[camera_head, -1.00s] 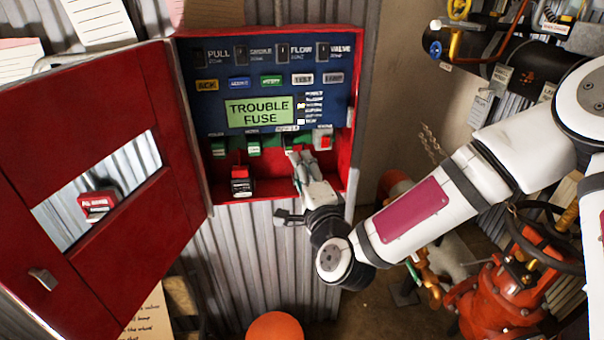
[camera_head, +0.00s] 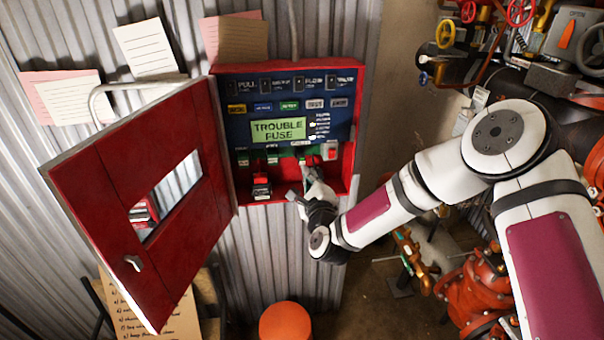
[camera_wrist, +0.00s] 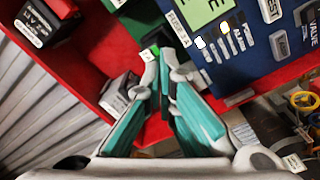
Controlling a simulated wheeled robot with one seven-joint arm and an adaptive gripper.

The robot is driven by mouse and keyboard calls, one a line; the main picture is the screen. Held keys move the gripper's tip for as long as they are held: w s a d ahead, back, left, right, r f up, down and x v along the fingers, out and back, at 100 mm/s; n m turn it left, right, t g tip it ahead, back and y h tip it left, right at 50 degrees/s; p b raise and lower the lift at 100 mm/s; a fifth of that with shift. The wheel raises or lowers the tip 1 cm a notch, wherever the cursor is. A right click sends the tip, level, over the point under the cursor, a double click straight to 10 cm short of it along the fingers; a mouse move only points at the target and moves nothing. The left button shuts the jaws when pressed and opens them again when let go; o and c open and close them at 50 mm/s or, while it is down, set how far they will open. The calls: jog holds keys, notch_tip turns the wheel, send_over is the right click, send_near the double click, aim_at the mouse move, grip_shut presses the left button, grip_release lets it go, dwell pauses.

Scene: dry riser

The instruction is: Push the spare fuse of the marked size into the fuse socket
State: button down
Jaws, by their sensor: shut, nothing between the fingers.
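The red fuse panel (camera_head: 358,85) is open, and its green display (camera_head: 278,130) reads "TROUBLE FUSE". A row of green holders runs under it, with a left holder (camera_head: 242,158), a middle one (camera_head: 272,156) and a right one (camera_head: 300,153). In the wrist view a "FUSE" label (camera_wrist: 179,28) sits beside the green holder (camera_wrist: 143,22) just beyond my fingertips. My gripper (camera_head: 306,170) is shut and empty, just below the right holder; the wrist view shows its tips (camera_wrist: 160,58) close together. I cannot make out a loose spare fuse or whether the socket is filled.
A black and red block (camera_head: 261,187) stands on the panel's floor. A small grey-white block (camera_wrist: 118,92) lies left of my fingers. A red switch (camera_head: 330,151) is right of the holders. The open door (camera_head: 95,215) stands left; pipes and valves (camera_head: 480,295) are right.

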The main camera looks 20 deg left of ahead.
aim_at(302, 157)
jog(key=shift+s+m, duration=0.1)
jog(key=shift+m, duration=0.2)
jog(key=shift+b+x, duration=1.65)
jog(key=shift+x, duration=1.45)
jog(key=shift+b+x, duration=0.65)
jog(key=shift+x, duration=0.45)
jog(key=shift+d, duration=0.1)
